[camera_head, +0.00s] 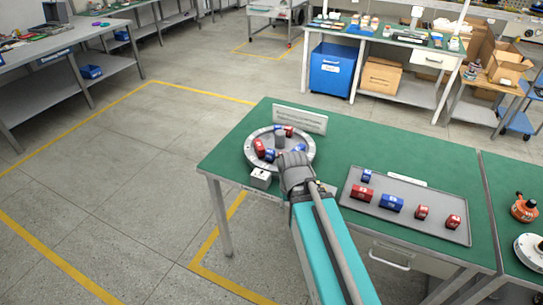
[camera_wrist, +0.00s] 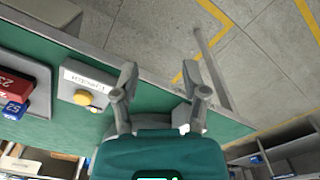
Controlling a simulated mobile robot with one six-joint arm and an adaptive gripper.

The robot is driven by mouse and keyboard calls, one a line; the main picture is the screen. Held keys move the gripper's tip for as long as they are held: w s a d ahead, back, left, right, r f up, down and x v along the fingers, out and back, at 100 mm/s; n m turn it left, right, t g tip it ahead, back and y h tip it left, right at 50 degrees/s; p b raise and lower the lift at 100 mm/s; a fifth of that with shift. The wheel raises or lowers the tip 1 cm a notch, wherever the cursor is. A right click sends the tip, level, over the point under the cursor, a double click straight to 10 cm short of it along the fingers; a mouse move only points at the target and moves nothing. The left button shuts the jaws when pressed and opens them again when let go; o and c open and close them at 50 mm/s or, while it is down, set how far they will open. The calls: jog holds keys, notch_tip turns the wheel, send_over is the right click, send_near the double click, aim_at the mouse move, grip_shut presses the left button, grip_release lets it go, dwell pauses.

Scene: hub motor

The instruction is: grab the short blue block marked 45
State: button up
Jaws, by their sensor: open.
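Two blue blocks lie on the grey tray (camera_head: 345,199): a short one (camera_head: 367,175) at its upper left and a longer one (camera_head: 391,203) near its middle. Their numbers are too small to read. More blue blocks sit with red ones in the round grey ring fixture (camera_head: 249,160). In the wrist view a blue block (camera_wrist: 14,110) with an upside-down number, hard to read, shows at the left edge beside a red block (camera_wrist: 14,82). My gripper (camera_wrist: 160,68) is open, with nothing between its fingers. It is at the front right of the ring, left of the tray.
A white box (camera_head: 261,178) with a yellow button (camera_wrist: 82,98) stands at the green table's (camera_head: 335,155) front edge. A sign plate (camera_head: 300,119) stands behind the ring. Several red blocks also lie on the tray. Bare green tabletop lies between sign and tray.

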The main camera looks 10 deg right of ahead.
jog(key=shift+o, duration=0.3)
jog(key=shift+o, duration=1)
jog(key=shift+w, duration=0.1)
jog(key=shift+o, duration=0.5)
jog(key=shift+w+r, duration=0.2)
jog(key=shift+w, duration=0.05)
notch_tip(320, 180, up, 10)
jog(key=n+p, duration=1)
jog(key=n, duration=0.1)
send_over(271, 151)
jog(key=shift+f, duration=0.1)
notch_tip(271, 151, down, 8)
jog(key=b, duration=0.8)
jog(key=shift+f, duration=0.2)
